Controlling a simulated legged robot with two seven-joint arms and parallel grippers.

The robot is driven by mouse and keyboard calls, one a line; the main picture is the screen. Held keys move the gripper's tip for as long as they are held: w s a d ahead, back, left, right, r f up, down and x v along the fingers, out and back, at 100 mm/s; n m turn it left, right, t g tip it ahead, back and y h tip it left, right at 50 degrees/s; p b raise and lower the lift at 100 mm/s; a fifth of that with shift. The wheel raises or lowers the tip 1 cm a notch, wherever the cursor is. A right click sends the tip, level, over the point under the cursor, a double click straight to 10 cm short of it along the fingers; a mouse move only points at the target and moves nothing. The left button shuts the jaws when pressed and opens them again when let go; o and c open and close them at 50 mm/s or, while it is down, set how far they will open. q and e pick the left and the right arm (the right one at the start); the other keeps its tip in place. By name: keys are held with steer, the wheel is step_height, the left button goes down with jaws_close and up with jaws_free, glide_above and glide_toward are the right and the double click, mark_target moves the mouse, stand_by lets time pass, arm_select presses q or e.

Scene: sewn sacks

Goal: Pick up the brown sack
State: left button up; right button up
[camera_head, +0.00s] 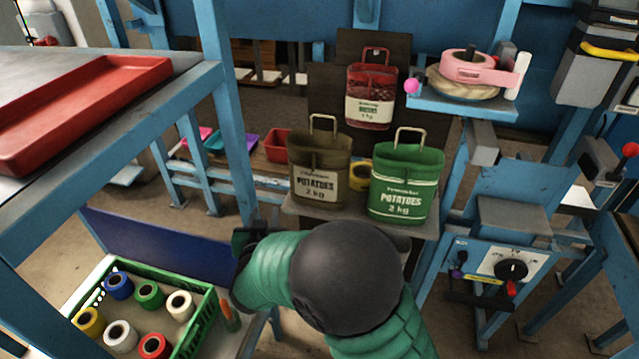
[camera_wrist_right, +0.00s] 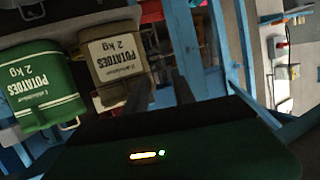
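The brown sack (camera_head: 319,172), labelled potatoes 2 kg, stands upright on a small stand with its handle loop up. It also shows tilted in the right wrist view (camera_wrist_right: 118,68). My right gripper (camera_head: 247,240) is dark and lies below and left of the brown sack, apart from it, with my green arm partly hiding it. In the right wrist view two dark fingers (camera_wrist_right: 166,92) stand apart with nothing between them, beside the brown sack. My left gripper is not in view.
A green potato sack (camera_head: 404,187) stands right of the brown one, and a red sack (camera_head: 371,97) behind. A yellow roll (camera_head: 360,175) sits between them. A green crate (camera_head: 204,318) of spools is at lower left. A blue table frame (camera_head: 232,110) rises left of the stand.

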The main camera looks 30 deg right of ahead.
steer(key=s+d+r+m+g+h, duration=0.1)
steer(key=s+d+r+m+h, duration=0.2)
steer(key=h, duration=0.3)
glide_toward(312, 161)
steer(key=b+x, duration=0.1)
steer(key=x, duration=0.7)
steer(key=shift+w+d+f, duration=0.1)
steer(key=shift+d, duration=0.25)
steer(key=shift+a, duration=0.3)
steer(key=c, duration=0.4)
steer(key=shift+a, duration=0.3)
jaws_close()
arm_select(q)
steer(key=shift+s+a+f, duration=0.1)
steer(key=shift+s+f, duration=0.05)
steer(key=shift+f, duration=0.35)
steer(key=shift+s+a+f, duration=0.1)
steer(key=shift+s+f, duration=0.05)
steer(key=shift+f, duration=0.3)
arm_select(e)
steer(key=shift+d, duration=0.3)
steer(key=shift+a, duration=0.15)
